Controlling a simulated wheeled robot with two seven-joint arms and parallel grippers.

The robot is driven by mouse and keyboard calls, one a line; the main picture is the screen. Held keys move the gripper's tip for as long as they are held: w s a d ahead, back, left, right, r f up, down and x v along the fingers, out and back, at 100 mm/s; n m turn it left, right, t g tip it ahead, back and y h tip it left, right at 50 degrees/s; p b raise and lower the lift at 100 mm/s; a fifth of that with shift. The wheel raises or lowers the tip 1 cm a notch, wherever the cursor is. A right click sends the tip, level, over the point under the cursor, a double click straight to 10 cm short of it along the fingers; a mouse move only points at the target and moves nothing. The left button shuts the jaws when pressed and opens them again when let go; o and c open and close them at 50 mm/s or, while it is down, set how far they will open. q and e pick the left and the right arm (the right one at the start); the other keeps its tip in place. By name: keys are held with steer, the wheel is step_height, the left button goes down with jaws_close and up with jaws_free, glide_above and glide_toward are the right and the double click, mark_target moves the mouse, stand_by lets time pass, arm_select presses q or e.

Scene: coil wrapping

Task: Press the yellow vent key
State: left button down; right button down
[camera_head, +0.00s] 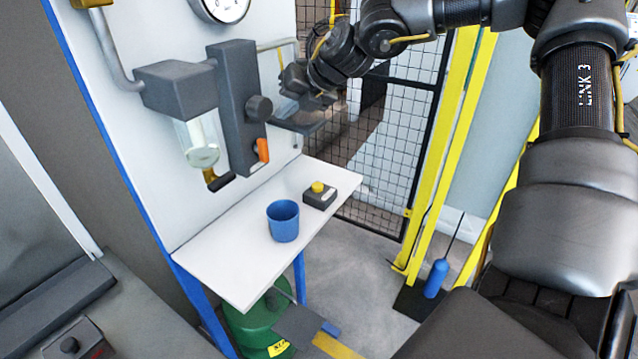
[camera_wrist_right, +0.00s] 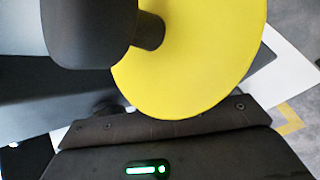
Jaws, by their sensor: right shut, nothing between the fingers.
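The yellow key (camera_head: 318,187) is a small round button on top of a dark box on the white shelf. My right gripper (camera_head: 298,122) is shut and empty, above the shelf beside the dark column unit. It is well above the yellow key and apart from it. In the right wrist view a large yellow disc (camera_wrist_right: 205,65) with a dark stem fills the middle, close to the camera; I cannot tell what it belongs to. My left gripper is out of view.
A blue cup (camera_head: 284,222) stands on the white shelf (camera_head: 230,264), left of the button box. A dark column (camera_head: 232,125) with a knob and orange lever (camera_head: 262,150) is on the panel. A glass vessel (camera_head: 201,145) hangs beside it. Mesh fencing stands behind.

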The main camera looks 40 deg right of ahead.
steer(key=shift+t, duration=0.4)
steer(key=shift+w+a+r+p, duration=0.1)
steer(key=shift+w+r+p, duration=0.05)
steer(key=shift+r, duration=0.55)
steer(key=shift+w+a+r+p, duration=0.1)
steer(key=shift+w+r+p, duration=0.1)
steer(key=shift+r, duration=0.45)
steer(key=shift+w+a+r+p, duration=0.1)
steer(key=shift+w+r+p, duration=0.05)
steer(key=shift+r, duration=0.55)
steer(key=shift+s+f+b, duration=0.15)
steer(key=shift+f+b, duration=0.55)
steer(key=shift+b, duration=0.15)
steer(key=shift+s+f, duration=0.1)
steer(key=shift+f, duration=0.25)
